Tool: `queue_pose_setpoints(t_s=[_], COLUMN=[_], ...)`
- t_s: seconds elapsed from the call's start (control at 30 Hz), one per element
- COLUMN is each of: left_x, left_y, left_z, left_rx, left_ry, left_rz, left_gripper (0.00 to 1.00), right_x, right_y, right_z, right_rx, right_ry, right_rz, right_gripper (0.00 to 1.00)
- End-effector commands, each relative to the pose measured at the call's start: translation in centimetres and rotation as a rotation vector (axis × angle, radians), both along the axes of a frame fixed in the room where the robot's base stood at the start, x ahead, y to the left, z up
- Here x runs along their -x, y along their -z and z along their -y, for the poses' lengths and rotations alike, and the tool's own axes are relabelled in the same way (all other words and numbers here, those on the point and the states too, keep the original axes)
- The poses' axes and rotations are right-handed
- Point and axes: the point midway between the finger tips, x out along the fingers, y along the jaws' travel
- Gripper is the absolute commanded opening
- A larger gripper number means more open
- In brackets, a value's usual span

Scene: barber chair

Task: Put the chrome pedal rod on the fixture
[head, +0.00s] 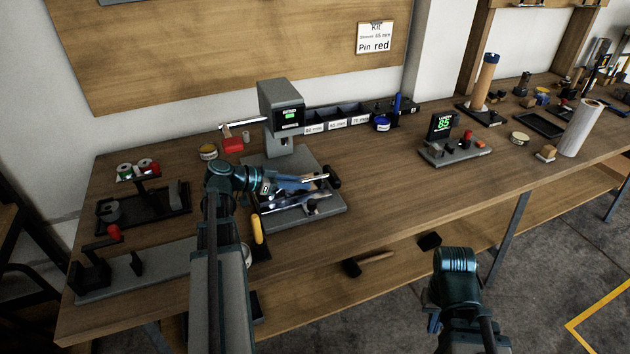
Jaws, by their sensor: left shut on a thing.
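My left gripper (303,184) is shut on the chrome pedal rod (317,178), a thin bright bar with a dark end at its right. The gripper holds it over the fixture (335,209), a grey base plate in front of the grey press with a green display. Dark and shiny parts sit on the plate under the gripper, partly hidden by it. I cannot tell whether the rod touches them.
The press (283,110) stands close behind the left gripper. Dark trays (120,211) and a clamp stand (95,270) fill the bench's left side. Bare wood lies right of the fixture, before a small display stand (455,148).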

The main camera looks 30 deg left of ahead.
Motion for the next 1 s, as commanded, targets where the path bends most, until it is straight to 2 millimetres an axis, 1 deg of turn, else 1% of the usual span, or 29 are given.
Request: queue_pose_setpoints(t_s=[0.83, 1.0], left_x=[-0.01, -0.01], left_y=[-0.04, -0.55], left_z=[0.0, -0.01], left_rx=[0.001, 0.001], left_ry=[0.0, 0.0], left_rz=[0.001, 0.001], left_gripper=[0.0, 0.0], right_x=[0.0, 0.0], right_y=[-0.02, -0.52], right_z=[0.0, 0.0], right_rx=[0.0, 0.0], right_ry=[0.0, 0.0], right_rz=[0.0, 0.0], right_gripper=[0.0, 0.0])
